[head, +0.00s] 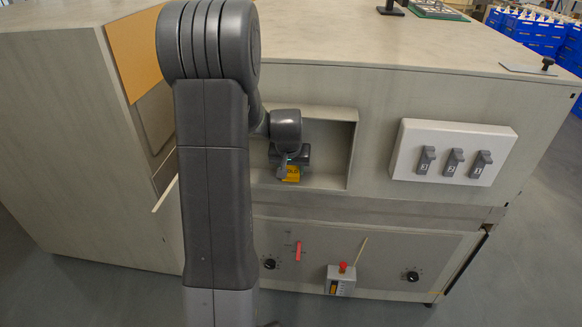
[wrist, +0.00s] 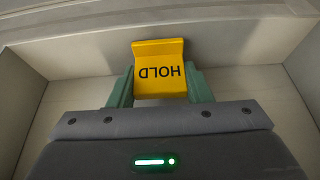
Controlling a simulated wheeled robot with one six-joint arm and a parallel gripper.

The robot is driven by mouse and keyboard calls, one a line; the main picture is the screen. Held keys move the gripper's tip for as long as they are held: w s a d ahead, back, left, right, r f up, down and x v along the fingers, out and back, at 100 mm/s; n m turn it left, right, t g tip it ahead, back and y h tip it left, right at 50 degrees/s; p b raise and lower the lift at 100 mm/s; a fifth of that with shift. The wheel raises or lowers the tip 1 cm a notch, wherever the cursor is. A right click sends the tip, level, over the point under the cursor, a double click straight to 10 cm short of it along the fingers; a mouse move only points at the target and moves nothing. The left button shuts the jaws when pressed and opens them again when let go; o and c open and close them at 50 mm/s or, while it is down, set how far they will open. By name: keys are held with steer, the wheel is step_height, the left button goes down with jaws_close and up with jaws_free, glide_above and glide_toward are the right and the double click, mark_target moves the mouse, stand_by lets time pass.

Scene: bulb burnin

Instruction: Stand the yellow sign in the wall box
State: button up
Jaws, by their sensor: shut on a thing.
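The yellow sign (wrist: 158,60) carries the word HOLD, which reads upside down in the wrist view. My gripper (wrist: 160,88) is shut on it, with a green finger at each side. In the head view the sign (head: 291,174) shows below my gripper (head: 290,165), inside the opening of the wall box (head: 335,149). The wall box is a pale open recess in the cabinet front. In the wrist view its walls (wrist: 308,65) surround the sign. I cannot tell whether the sign touches the box floor. My arm hides the left part of the box.
A white panel with several grey switches (head: 452,152) is right of the box. Below are black knobs (head: 413,276), a red handle (head: 298,251) and a small box with a red button (head: 341,280). The cabinet top (head: 350,35) is mostly clear.

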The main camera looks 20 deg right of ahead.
steer(key=shift+f, duration=0.1)
steer(key=shift+f, duration=0.15)
steer(key=o, duration=1.1)
steer(key=shift+c, duration=0.2)
steer(key=shift+r, duration=0.4)
steer(key=v, duration=0.7)
steer(key=shift+s+a, duration=0.1)
